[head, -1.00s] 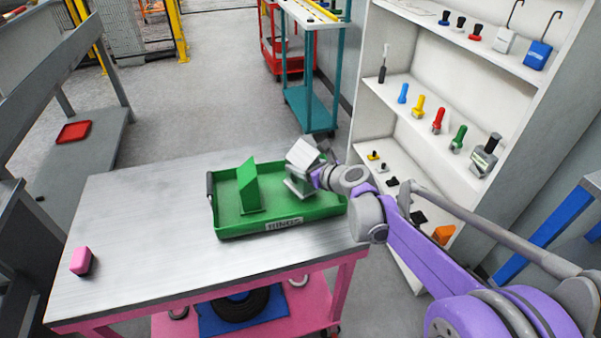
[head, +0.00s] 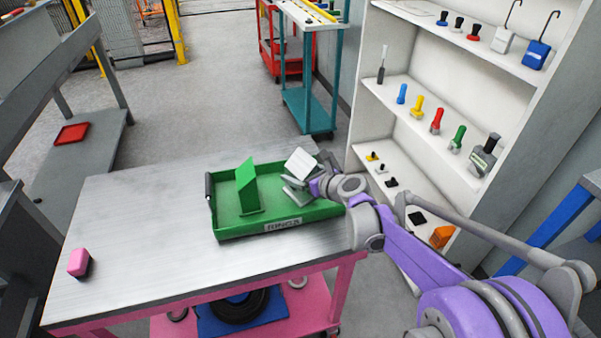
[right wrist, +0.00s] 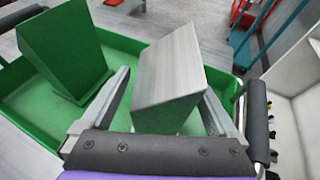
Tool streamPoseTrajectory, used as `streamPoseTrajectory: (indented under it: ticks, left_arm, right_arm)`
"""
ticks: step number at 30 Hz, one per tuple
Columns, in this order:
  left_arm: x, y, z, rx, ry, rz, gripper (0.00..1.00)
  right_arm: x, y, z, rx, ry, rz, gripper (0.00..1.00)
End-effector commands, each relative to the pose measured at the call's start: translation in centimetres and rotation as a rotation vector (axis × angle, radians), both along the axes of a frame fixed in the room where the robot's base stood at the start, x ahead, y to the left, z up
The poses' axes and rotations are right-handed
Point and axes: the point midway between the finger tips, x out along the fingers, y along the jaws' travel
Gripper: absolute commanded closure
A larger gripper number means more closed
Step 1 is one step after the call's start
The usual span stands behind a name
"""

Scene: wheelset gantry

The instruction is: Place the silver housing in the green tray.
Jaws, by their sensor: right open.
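The silver housing (head: 301,161), a block with a slanted pale face, is at the back right of the green tray (head: 232,229). It appears to stand inside the tray, though the gripper hides its base in the head view. In the right wrist view the housing (right wrist: 168,68) sits between the spread fingers, with a gap on at least the left side. My right gripper (head: 296,189) is open around the housing's lower part, low over the tray. My left gripper is not in view.
A green wedge-shaped housing (head: 247,186) stands in the tray's left half. A pink block (head: 79,262) lies at the front left of the metal-topped table (head: 140,225). White shelves (head: 440,140) with tools stand to the right. The table's left half is mostly clear.

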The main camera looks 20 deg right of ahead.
Motion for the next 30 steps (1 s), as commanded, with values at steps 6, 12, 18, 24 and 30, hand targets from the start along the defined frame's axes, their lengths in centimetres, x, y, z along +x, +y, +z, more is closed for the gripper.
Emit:
streamPoseTrajectory:
  ticks: [6,12,18,24,30]
  left_arm:
    - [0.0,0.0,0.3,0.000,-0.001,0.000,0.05]
    - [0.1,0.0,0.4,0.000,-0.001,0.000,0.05]
    - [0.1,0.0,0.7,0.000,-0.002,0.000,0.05]
    - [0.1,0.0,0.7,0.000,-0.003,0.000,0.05]
    - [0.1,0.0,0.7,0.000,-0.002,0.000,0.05]
  right_arm:
    - [-1.7,-0.7,1.1,0.001,0.001,-0.002,0.05]
    - [-5.6,-2.3,2.7,0.000,0.000,-0.004,0.05]
    - [-8.7,-3.6,4.2,0.001,0.000,-0.003,0.05]
    - [-10.2,-4.1,4.8,0.000,0.000,-0.001,0.05]
    - [-11.1,-3.5,4.6,-0.067,-0.004,0.039,0.05]
